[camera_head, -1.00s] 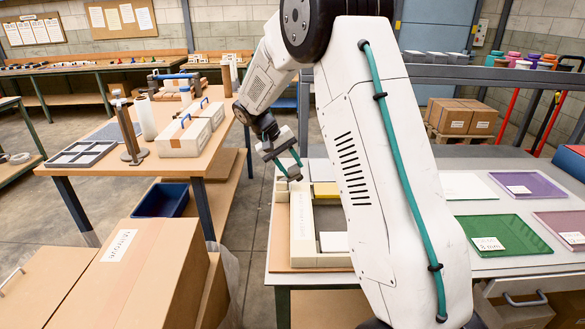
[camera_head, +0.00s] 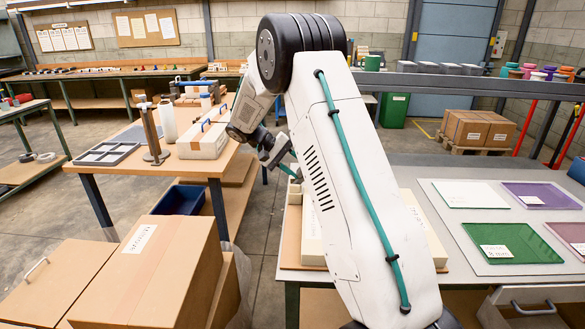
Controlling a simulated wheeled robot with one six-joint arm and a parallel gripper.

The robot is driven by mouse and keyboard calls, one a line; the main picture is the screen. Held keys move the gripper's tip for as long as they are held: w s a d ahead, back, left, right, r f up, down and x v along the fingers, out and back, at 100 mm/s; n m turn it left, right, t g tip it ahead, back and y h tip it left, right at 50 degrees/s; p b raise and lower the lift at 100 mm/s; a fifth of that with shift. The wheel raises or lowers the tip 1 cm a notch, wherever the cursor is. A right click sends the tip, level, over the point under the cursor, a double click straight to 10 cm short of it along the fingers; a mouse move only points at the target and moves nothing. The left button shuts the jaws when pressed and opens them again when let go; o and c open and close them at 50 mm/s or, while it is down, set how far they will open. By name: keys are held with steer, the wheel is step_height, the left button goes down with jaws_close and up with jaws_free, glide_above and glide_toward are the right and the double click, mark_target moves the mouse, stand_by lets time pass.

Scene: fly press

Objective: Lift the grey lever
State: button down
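My gripper (camera_head: 291,172) is beside the near edge of my own arm, low over the left side of the right-hand workbench (camera_head: 460,270). My arm covers part of it, and its opening is too small and hidden to tell. Cream blocks (camera_head: 312,238) with a label stand on a brown board on that bench, just below my gripper and partly behind my arm. A small cream open box (camera_head: 295,190) is right at my fingertips; I cannot tell whether they touch. I cannot make out the grey lever; my arm hides much of that area.
Green (camera_head: 512,243), purple (camera_head: 540,196) and white (camera_head: 462,193) panels lie on the bench's right side. Large cardboard boxes (camera_head: 150,270) stand at the front left. Another table (camera_head: 120,160) with a grey tray and cases stands behind them. Bare floor shows between the tables.

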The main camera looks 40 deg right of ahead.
steer(key=c, duration=0.9)
jaws_free()
steer(key=v, duration=0.8)
steer(key=shift+f, duration=0.1)
steer(key=s+a+r+n+t+y, duration=0.2)
steer(key=s+a, duration=0.5)
steer(key=s, duration=0.5)
steer(key=s+a+r+n+t+y, duration=0.1)
steer(key=s+a+r+t+y, duration=0.1)
steer(key=s+a, duration=0.6)
steer(key=s+a+r+n+t+y, duration=0.2)
steer(key=s+a, duration=0.6)
steer(key=s, duration=1)
steer(key=shift+r+n+t+y, duration=0.3)
steer(key=shift+r+t+y, duration=0.4)
steer(key=shift+t, duration=0.4)
